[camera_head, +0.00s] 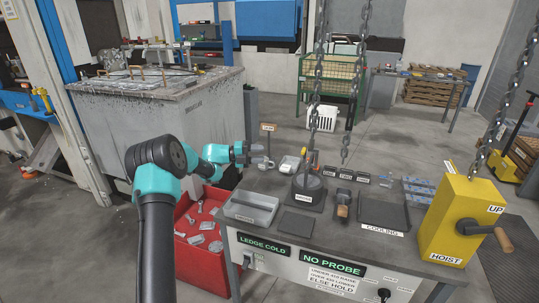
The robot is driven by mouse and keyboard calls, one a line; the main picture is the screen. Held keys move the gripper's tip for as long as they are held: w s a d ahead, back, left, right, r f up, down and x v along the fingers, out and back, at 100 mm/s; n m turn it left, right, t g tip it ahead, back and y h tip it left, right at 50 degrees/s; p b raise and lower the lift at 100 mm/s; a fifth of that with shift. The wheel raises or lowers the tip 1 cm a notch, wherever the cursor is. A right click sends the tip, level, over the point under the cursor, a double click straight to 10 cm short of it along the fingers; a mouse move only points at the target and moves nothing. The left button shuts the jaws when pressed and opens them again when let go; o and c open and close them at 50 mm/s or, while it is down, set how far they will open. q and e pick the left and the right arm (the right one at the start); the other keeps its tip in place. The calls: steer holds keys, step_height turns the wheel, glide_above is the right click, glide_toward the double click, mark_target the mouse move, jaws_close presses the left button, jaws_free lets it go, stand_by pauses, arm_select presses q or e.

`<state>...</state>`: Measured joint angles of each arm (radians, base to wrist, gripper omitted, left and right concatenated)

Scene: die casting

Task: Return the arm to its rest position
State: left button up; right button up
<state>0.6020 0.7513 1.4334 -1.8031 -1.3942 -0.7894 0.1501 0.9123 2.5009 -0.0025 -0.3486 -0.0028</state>
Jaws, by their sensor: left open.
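My left arm rises from the bottom of the head view and bends away over the red bin. Its teal wrist ends in the left gripper (263,163), which is open near the left back edge of the grey workbench. I see nothing between its fingers. My right gripper does not show.
The bench (333,226) carries a grey tray (251,208), a black cooling tray (383,213) and a ladle-like pot (308,187). A red bin (203,262) with metal parts stands left of it. Chains (315,100) hang above. A yellow hoist box (459,220) stands at right.

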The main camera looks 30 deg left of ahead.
arm_select(q)
steer(key=shift+s+a, duration=0.2)
steer(key=shift+a, duration=0.05)
stand_by(0.4)
